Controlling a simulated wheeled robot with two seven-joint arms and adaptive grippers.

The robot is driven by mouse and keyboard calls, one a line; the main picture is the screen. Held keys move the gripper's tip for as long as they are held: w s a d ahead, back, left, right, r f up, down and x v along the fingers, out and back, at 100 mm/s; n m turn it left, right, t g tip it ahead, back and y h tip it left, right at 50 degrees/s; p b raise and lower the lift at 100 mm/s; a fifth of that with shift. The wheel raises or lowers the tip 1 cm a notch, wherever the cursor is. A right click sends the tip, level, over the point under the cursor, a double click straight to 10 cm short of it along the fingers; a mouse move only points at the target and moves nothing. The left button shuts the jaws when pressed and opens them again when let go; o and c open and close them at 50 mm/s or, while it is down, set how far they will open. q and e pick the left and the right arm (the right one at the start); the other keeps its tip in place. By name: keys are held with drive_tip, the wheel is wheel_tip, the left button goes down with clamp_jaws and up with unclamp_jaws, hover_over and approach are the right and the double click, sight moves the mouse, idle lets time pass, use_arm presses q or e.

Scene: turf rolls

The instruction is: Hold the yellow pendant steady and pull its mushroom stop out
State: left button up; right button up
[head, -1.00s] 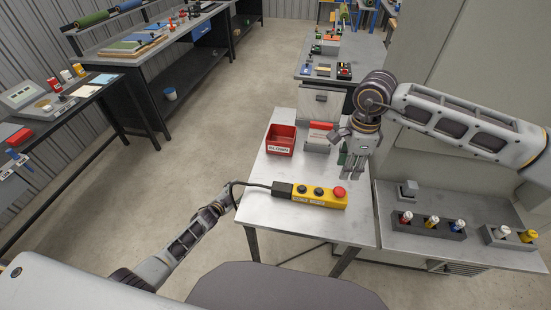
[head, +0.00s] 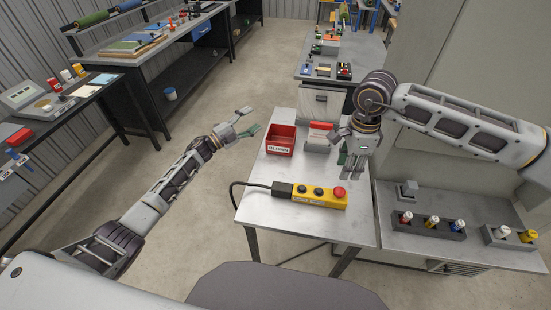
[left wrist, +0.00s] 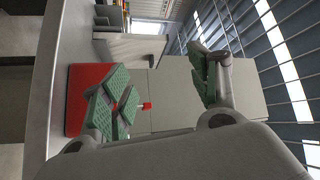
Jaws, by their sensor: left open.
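The yellow pendant (head: 319,197) lies on the small grey table (head: 300,222), with two dark buttons and a red mushroom stop (head: 339,191) at its right end. A black cable leaves its left end and hangs over the table edge. My left gripper (head: 247,121) is open and empty, left of and beyond the pendant, beside the red bin. Its green-padded fingers stand apart in the left wrist view (left wrist: 163,85). My right gripper (head: 349,168) points down above the table, behind the mushroom stop and apart from it. Its jaw gap is not clear.
The red bin (head: 280,140) stands at the table's back left, with a grey box with a red top (head: 321,134) beside it. A grey bench (head: 440,205) with colored parts in blocks adjoins on the right. Open floor lies left of the table.

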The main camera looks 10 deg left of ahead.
use_arm(q)
drive_tip(key=s+d+r+m+g+h, duration=0.45)
drive_tip(key=d+r+m+g, duration=0.45)
drive_tip(key=d+r+m, duration=0.3)
drive_tip(key=s+d+m+g+y, duration=0.2)
drive_tip(key=s+d+m+g, duration=0.3)
drive_tip(key=s+m, duration=0.1)
drive_tip(key=m+g+y, duration=0.1)
drive_tip(key=m+y, duration=1.3)
drive_tip(key=y, duration=0.3)
hover_over(276, 185)
wheel_tip(276, 185, down, 7)
drive_tip(key=shift+h, duration=0.25)
drive_tip(key=shift+f, duration=6.8)
